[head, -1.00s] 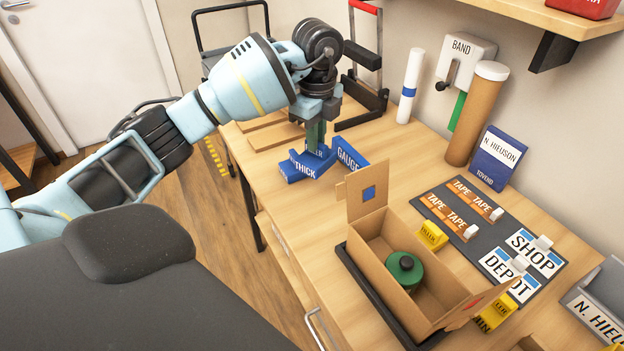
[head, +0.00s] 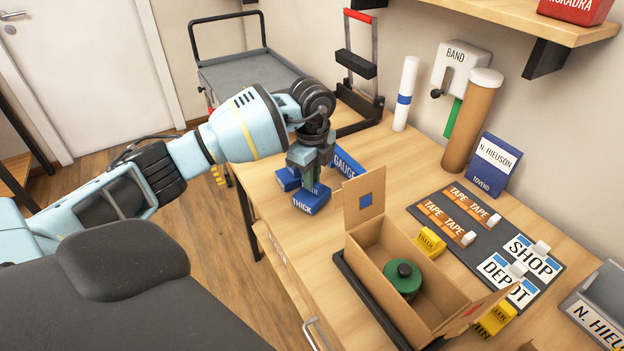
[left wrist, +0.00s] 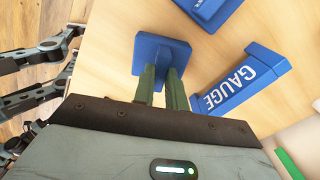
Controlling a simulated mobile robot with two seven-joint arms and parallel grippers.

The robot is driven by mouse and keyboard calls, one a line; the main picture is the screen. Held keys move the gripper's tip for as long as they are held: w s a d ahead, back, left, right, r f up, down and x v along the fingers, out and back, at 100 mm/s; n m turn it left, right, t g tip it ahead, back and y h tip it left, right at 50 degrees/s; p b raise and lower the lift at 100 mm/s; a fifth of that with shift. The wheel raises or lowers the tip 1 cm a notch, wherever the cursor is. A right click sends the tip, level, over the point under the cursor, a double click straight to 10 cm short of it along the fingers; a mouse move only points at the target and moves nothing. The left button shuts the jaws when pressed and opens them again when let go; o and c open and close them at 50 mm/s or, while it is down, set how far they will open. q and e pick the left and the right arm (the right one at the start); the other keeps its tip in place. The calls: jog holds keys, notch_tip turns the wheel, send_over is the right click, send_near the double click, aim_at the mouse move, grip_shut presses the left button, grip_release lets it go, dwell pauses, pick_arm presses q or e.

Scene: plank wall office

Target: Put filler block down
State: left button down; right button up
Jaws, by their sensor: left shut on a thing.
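A blue block marked THICK (head: 310,203) is at the near left edge of the wooden table, below my left gripper (head: 310,184). In the left wrist view my left gripper (left wrist: 162,85) is shut on this blue block (left wrist: 150,52), with its green fingers against it. I cannot tell for certain whether the block touches the tabletop. A second blue block (head: 286,179) is just behind and left of it, partly hidden by the gripper. A blue GAUGE block (head: 347,162) stands to the right, apart from the held block. My right gripper is not in view.
An open cardboard box (head: 367,243) with a green round item (head: 402,280) stands to the right. Bare tabletop (head: 400,160) shows right of GAUGE.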

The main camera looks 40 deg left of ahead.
pick_arm(q)
jog(key=shift+f, duration=0.6)
jog(key=shift+f, duration=0.1)
jog(key=c, duration=1.4)
grip_release()
jog(key=shift+c, duration=0.2)
notch_tip(320, 180, up, 12)
jog(key=shift+p, duration=0.35)
